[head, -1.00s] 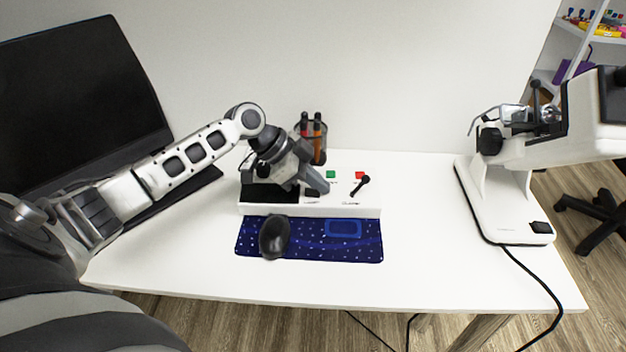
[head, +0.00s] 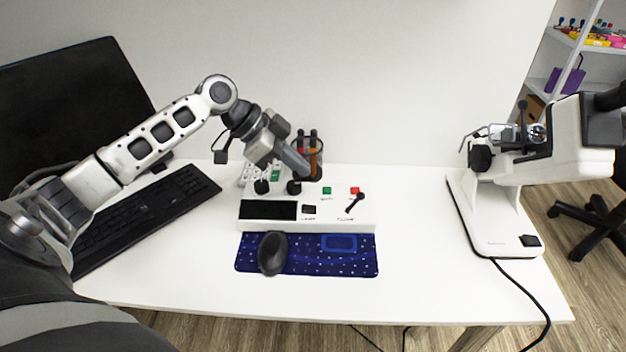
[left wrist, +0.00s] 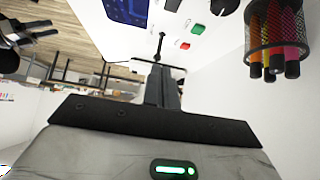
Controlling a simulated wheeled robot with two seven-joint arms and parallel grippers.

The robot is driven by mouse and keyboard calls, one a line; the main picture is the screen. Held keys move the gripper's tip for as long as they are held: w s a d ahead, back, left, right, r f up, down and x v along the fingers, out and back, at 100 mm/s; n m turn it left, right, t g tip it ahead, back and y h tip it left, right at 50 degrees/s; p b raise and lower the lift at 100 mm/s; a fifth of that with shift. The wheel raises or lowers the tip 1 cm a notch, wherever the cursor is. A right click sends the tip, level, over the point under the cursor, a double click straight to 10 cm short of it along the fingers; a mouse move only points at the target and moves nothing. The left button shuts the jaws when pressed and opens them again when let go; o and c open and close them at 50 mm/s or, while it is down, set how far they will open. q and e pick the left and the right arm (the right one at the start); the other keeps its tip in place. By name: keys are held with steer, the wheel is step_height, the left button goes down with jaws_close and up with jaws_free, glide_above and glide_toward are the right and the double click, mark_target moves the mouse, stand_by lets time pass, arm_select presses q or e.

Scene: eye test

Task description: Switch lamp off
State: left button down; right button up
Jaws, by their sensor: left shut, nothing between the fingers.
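A white control panel (head: 346,222) stands on the desk, with a small black rocker switch (head: 309,209) above a label that seems to read LAMP. The switch also shows at the top of the left wrist view (left wrist: 172,5). Which way it is tipped is too small to tell. My left gripper (head: 306,172) is shut and empty, above and behind the panel, apart from the switch. In the left wrist view its closed fingers (left wrist: 166,72) point toward the panel's black lever (left wrist: 160,46). No lit lamp is recognisable. My right gripper is not in view.
The panel also carries a green button (head: 327,190), a red button (head: 355,190), and black knobs (head: 294,188). A pen cup (head: 316,146) stands behind it. A mouse (head: 272,253) lies in front, a keyboard (head: 150,215) left, a microscope (head: 500,225) right.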

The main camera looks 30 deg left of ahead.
arm_select(q)
steer(key=shift+v, duration=1.6)
steer(key=shift+d+r, duration=0.1)
steer(key=shift+d, duration=0.05)
